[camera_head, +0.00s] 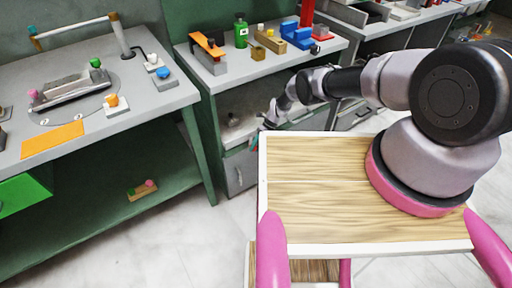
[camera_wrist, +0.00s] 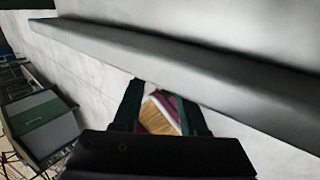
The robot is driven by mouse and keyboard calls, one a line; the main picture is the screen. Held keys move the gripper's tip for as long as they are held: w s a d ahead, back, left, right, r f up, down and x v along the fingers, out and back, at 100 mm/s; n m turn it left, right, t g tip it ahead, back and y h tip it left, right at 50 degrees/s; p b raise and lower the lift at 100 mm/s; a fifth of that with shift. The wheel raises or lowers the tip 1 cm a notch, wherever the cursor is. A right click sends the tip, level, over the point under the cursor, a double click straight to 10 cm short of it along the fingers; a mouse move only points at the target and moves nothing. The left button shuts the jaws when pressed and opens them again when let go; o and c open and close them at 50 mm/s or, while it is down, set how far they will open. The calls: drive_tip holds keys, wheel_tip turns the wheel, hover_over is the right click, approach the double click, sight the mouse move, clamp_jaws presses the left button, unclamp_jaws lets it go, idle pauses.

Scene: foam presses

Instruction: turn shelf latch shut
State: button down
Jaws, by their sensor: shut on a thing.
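My gripper (camera_head: 266,123) is low at the front of the middle bench, beside its open shelf (camera_head: 240,103), seen small in the head view. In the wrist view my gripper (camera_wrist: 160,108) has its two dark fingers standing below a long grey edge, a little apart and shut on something. The held part is mostly hidden by the fingers and the dark gripper body, and I cannot make out the latch's shape or angle. A small dark grey thing (camera_head: 232,119) sits on the shelf, left of my gripper.
A grey drawer front (camera_head: 240,172) lies under the shelf. The left bench (camera_head: 150,100) carries a press plate and small blocks. The middle bench top holds a green bottle (camera_head: 241,31) and coloured blocks. Pale floor is free between the left bench and me.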

drive_tip(key=shift+c, duration=2.2)
unclamp_jaws()
drive_tip(key=v, duration=1)
drive_tip(key=shift+d+r, duration=0.2)
drive_tip(key=shift+r, duration=0.15)
